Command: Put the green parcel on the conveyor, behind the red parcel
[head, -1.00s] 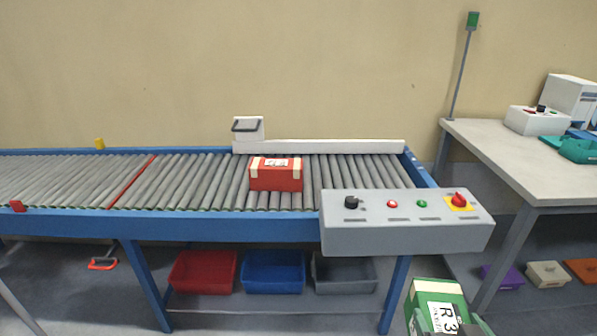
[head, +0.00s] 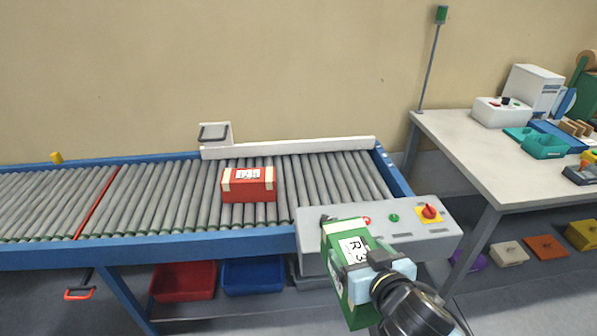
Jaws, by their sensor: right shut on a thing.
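The green parcel (head: 343,236) has a white label and is held up in front of the conveyor's control box, hiding part of it. My right gripper (head: 362,266) is shut on the green parcel. The red parcel (head: 248,191), with cream bands and a white label, sits on the conveyor (head: 330,183) rollers, left of the green parcel in the picture. Bare rollers lie to the right of the red parcel, up to the blue end rail. My left gripper is not in view.
The grey control box (head: 440,239) with buttons and a red knob (head: 429,211) sticks out at the conveyor's front right. A white guide rail (head: 300,146) runs along the back edge. A white table (head: 480,160) with devices stands at the right. Red (head: 183,281) and blue (head: 252,277) bins lie below the conveyor.

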